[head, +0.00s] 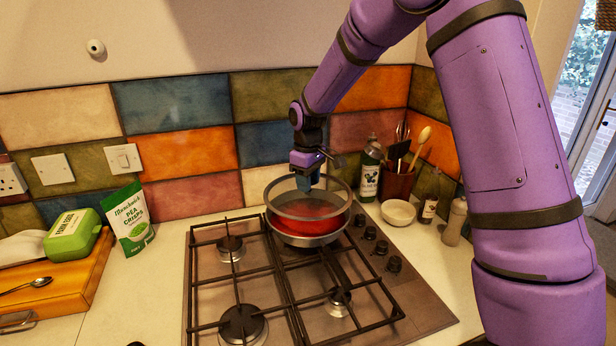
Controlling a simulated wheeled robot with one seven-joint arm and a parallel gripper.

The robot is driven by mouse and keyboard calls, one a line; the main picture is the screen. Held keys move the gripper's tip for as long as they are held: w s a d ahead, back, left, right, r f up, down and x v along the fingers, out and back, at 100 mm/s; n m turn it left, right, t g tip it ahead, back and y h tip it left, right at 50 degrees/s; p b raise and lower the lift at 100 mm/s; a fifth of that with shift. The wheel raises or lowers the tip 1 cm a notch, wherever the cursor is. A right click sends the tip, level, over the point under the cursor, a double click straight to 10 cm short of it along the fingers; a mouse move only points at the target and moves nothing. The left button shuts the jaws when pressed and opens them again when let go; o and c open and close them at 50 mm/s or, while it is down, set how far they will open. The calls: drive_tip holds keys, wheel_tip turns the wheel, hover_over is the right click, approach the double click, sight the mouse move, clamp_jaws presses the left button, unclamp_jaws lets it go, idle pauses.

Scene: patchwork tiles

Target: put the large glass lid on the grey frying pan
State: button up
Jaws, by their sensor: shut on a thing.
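The large glass lid, a clear disc with a grey rim (284,211), is held over the right rear burner of the hob. My gripper (308,182) is shut on it at the middle, where the fingers hide the knob. Directly below is the pan (306,241), with a grey lower wall and red showing between it and the lid rim. I cannot tell whether the red is the pan's contents or its side. The lid looks roughly level and lined up over the pan. Whether its rim touches the pan is not clear.
The hob (425,305) has black grates and knobs (382,247) at right. A white bowl (398,212), bottles (429,195) and a utensil pot (397,182) stand close right of the pan.

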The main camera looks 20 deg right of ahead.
sight(308, 196)
drive_tip(key=shift+f, duration=2.25)
drive_tip(key=shift+f, duration=0.3)
drive_tip(key=o, duration=1.2)
drive_tip(key=shift+r, duration=0.15)
drive_tip(key=shift+r, duration=3.4)
